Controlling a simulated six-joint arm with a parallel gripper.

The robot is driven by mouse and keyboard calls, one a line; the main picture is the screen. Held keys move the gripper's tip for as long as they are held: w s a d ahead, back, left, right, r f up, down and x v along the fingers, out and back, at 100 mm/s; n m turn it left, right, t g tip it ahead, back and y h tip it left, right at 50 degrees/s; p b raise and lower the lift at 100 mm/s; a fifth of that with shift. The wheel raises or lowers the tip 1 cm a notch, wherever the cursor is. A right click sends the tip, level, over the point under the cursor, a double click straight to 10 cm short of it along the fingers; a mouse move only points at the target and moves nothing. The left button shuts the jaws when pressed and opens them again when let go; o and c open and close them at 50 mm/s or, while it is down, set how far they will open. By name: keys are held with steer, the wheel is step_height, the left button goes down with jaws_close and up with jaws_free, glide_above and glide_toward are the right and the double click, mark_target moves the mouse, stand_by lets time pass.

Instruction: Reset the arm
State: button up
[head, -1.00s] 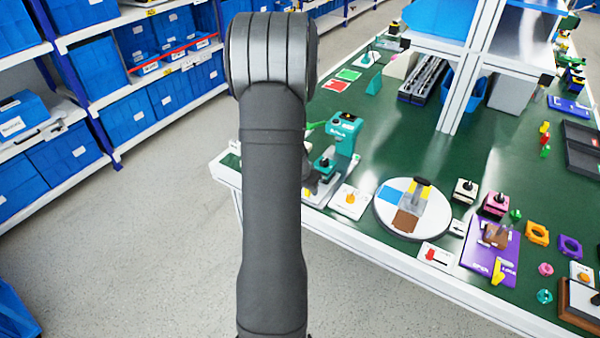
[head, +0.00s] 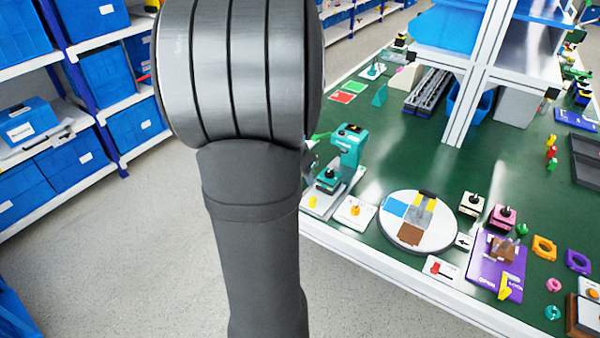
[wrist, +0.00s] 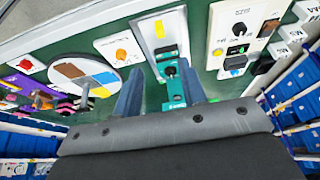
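My gripper (wrist: 161,72) shows in the wrist view with its two blue-grey fingers apart and nothing between them. The green table and a teal device (wrist: 172,80) with a black knob lie beyond the fingers, apart from them. A white plate with an orange rotary knob (wrist: 121,53) is left of the fingers; in the head view an orange knob on a white plate (head: 355,210) sits near the table's front edge. A white panel with a black knob (wrist: 239,29) is at the upper right of the wrist view. In the head view my arm hides the gripper.
A round white turntable (head: 418,240) with coloured patches stands on the green table. A purple board (head: 487,277), a red-switch plate (head: 440,268) and several small parts lie to its right. A white shelf post (head: 462,115) rises at the back. Shelves of blue bins (head: 105,75) stand at left.

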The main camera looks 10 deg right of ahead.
steer(key=shift+r, duration=0.3)
steer(key=shift+f, duration=0.15)
steer(key=x, duration=1.7)
stand_by(0.4)
steer(key=v, duration=1.7)
glide_toward(322, 195)
steer(key=f, duration=0.1)
steer(key=s+a+f, duration=0.1)
steer(key=f, duration=0.3)
steer(key=shift+s+a+f, duration=0.2)
steer(key=shift+s+a, duration=0.1)
steer(key=shift+a, duration=0.05)
steer(key=shift+w+d+f, duration=0.25)
steer(key=shift+w+d, duration=1.4)
steer(key=shift+w, duration=0.05)
